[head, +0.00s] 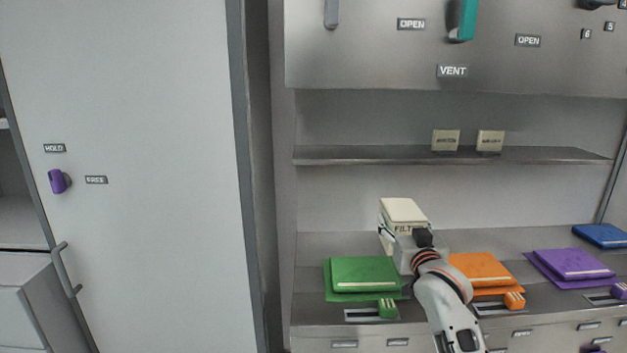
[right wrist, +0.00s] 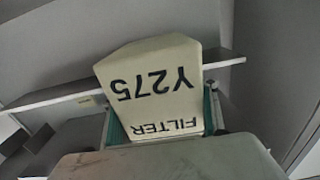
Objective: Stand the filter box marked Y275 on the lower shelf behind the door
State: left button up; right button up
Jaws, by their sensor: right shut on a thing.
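The cream filter box (head: 403,209) is held in my right gripper (head: 402,238), above the counter near the green pad. In the right wrist view the box (right wrist: 155,62) fills the middle, with "FILTER" and "Y275" reading upside down. The right gripper (right wrist: 163,118) is shut on it, with teal finger pads on both sides. The large grey door (head: 140,180) stands at left, with a purple knob (head: 58,181) between small labels and a bar handle (head: 66,271) at its left edge. A pale shelf surface (head: 18,222) shows beyond that edge. My left gripper is out of view.
A counter (head: 550,240) carries green (head: 362,272), orange (head: 482,268), purple (head: 575,263) and blue (head: 602,235) pads. A wall shelf (head: 380,155) above holds two small cream blocks (head: 446,140). An upper panel (head: 350,60) overhangs. A grey drawer-like block (head: 55,310) stands low at left.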

jog(key=s+d+f, duration=0.1)
jog(key=s+f, duration=1)
jog(key=s, duration=0.4)
jog(key=s+d+f, duration=0.1)
jog(key=s, duration=1.4)
jog(key=shift+s+d+f, duration=0.3)
jog(key=shift+s+f, duration=0.05)
